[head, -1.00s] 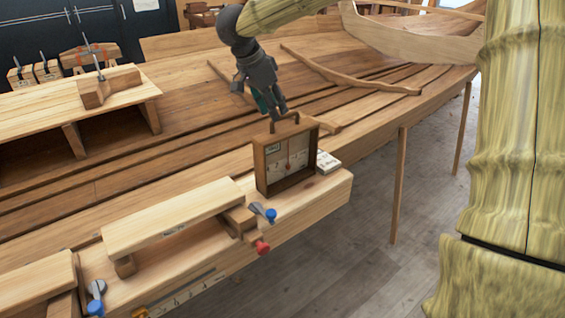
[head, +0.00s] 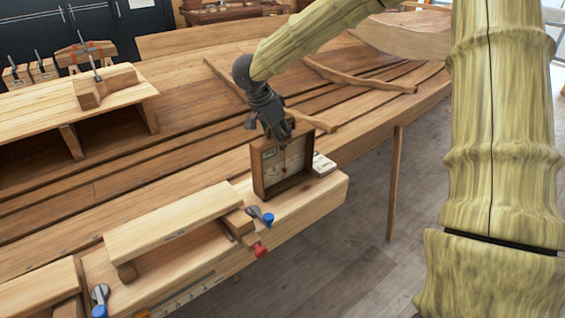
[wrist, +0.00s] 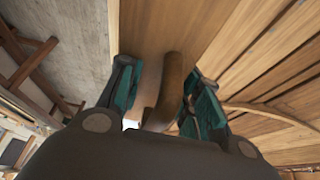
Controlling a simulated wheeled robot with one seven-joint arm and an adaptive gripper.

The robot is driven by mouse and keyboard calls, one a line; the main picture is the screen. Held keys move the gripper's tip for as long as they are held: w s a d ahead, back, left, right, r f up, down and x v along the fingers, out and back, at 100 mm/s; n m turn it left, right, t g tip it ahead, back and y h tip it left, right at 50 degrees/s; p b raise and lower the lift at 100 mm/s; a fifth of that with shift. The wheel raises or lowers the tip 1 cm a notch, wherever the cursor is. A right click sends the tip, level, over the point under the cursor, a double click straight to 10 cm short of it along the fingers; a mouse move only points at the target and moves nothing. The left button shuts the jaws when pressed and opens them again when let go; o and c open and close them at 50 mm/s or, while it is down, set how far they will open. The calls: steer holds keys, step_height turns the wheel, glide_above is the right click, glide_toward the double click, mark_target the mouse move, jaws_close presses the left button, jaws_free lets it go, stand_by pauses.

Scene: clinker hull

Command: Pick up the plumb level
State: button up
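The plumb level (head: 282,167) is a dark wooden frame with a pale face and a small red mark. It stands upright near the end of the workbench plank. My gripper (head: 279,131) is down at its top, where the handle is mostly hidden in the head view. In the wrist view the brown curved handle (wrist: 172,88) lies between the two teal-padded fingers of my gripper (wrist: 160,95). The fingers are spread, with a visible gap at least on the left side. Whether the right finger touches the handle is hard to tell.
A pale block (head: 322,164) lies just right of the level. A long wooden board (head: 172,222) and clamps with a blue knob (head: 267,219) and red knob (head: 260,251) are to the front left. The planked hull spreads behind. Floor is open at the right.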

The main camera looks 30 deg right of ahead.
steer(key=shift+c, duration=0.4)
jaws_close()
steer(key=shift+r, duration=0.1)
